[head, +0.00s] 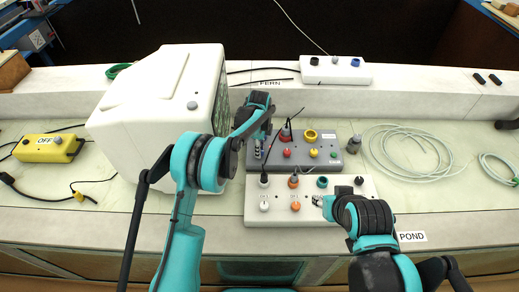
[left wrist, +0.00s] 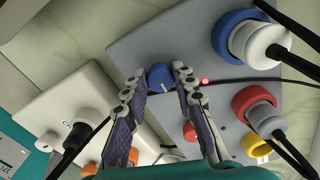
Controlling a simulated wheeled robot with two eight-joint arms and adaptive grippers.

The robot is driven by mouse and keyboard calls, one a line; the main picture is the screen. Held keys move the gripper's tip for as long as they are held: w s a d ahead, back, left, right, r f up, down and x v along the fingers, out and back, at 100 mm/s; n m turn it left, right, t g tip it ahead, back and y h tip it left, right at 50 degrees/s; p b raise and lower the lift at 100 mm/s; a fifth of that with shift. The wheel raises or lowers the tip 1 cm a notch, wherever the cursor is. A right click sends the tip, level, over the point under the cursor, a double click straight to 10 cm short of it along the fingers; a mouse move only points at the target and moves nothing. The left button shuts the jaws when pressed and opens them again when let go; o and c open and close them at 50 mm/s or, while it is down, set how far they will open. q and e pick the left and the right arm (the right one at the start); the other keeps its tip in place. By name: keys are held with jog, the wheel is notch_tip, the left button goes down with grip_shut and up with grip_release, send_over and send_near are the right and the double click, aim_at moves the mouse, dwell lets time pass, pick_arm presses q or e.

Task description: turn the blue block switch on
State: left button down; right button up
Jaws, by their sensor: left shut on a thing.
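The grey block (head: 330,160) stands on the bench in the middle of the head view. It carries blue, red and yellow sockets with a small knob for each. The blue knob (left wrist: 159,77) shows in the left wrist view, between the fingers of my left gripper (left wrist: 160,70), which is shut on it. A small red lamp (left wrist: 204,81) glows beside the knob. In the head view, my left gripper (head: 259,142) hides the blue knob. My right gripper (head: 322,202) is over the white block at the front; its fingers are too small to judge.
The white block (head: 345,212) with white, orange and green knobs lies in front. A large white box (head: 150,110) stands close to my left arm. A yellow block (head: 48,148) marked OFF is at far left. Cables rise from the sockets, and a coiled hose (head: 412,150) lies right.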

pick_arm(q)
jog(key=c, duration=1.2)
grip_release()
notch_tip(320, 180, up, 12)
jog(key=shift+f, duration=0.1)
